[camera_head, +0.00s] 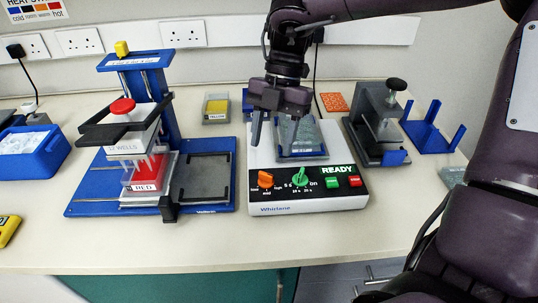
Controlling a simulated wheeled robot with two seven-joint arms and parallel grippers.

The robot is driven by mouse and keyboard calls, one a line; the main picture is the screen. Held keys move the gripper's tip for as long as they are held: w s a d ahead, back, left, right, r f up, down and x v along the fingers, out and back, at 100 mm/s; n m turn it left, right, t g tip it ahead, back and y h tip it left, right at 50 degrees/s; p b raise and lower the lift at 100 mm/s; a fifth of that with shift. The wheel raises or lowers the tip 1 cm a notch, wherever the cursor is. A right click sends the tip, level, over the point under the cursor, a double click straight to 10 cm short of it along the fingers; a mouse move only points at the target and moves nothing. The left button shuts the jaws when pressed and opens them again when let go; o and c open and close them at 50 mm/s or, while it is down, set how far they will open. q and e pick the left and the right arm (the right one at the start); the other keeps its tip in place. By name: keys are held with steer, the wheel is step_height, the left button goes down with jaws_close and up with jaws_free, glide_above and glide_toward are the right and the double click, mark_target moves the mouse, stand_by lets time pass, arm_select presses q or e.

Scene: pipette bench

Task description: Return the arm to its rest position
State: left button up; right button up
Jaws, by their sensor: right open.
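My right gripper (275,138) hangs pointing down over the back part of the white Whirlane machine (308,207), whose display reads READY. Its fingers are apart. A plate (302,152) with a greyish top sits on the machine, partly hidden behind the fingers; I cannot tell whether a finger touches it. My right arm's dark purple links cross the top of the picture and fill the right side. My left gripper is not in view.
A blue multi-well pipetting stand (88,192) with a red block labelled RED stands left. A grey press-like device (366,132) and an empty blue holder (433,135) stand right. A blue tub (40,163) is far left. The bench front (215,256) is clear.

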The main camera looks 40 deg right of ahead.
steer(key=shift+w+d+r, duration=0.15)
steer(key=shift+d+r, duration=0.1)
steer(key=shift+r, duration=0.4)
